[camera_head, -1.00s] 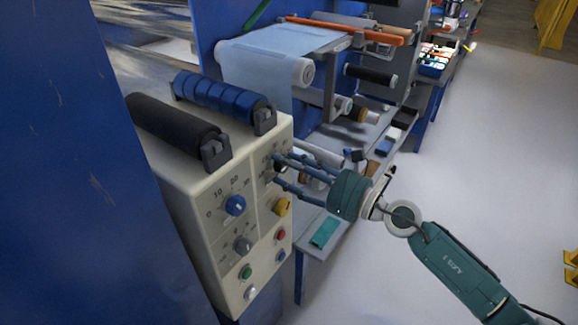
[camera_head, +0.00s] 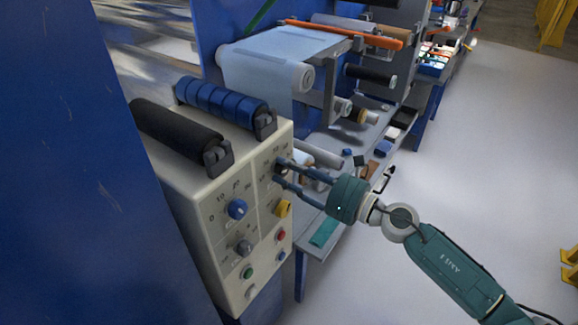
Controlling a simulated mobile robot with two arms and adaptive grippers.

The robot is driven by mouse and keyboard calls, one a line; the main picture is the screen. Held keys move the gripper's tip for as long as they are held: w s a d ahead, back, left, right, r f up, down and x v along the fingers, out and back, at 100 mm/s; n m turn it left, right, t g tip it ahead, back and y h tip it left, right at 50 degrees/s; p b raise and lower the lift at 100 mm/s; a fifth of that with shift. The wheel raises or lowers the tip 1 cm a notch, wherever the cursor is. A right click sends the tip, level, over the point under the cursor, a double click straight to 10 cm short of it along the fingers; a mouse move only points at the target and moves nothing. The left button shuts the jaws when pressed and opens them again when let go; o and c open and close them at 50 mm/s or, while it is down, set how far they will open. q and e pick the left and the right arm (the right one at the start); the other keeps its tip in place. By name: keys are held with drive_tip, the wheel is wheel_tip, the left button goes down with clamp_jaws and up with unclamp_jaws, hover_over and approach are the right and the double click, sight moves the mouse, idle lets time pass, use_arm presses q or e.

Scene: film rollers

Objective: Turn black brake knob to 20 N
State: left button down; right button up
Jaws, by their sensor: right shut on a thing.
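The cream control panel (camera_head: 222,262) faces right, with several knobs and buttons. The black brake knob (camera_head: 279,169) is at the panel's upper right, mostly hidden by fingertips; I cannot read its setting. My right gripper (camera_head: 281,172) comes in from the right and is shut on the black knob. A blue knob (camera_head: 237,209) with a scale around it is to the left. A grey knob (camera_head: 244,247) is below that, and a yellow knob (camera_head: 283,208) sits just under the gripper. My left gripper is not in view.
Green (camera_head: 247,272) and red (camera_head: 281,235) buttons are lower on the panel. A black roller (camera_head: 175,132) and a blue roller (camera_head: 222,100) lie on top. Behind stands a bench with a film roll (camera_head: 265,68).

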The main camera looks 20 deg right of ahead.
drive_tip(key=m+p, duration=0.2)
drive_tip(key=m, duration=0.2)
drive_tip(key=shift+m, duration=0.4)
idle(0.4)
drive_tip(key=o, duration=1.1)
drive_tip(key=shift+o, duration=0.2)
drive_tip(key=shift+s+d, duration=0.1)
drive_tip(key=shift+s+d+f, duration=0.1)
drive_tip(key=shift+s+d, duration=0.1)
drive_tip(key=shift+s, duration=0.05)
drive_tip(key=v, duration=1.1)
drive_tip(key=shift+d, duration=0.1)
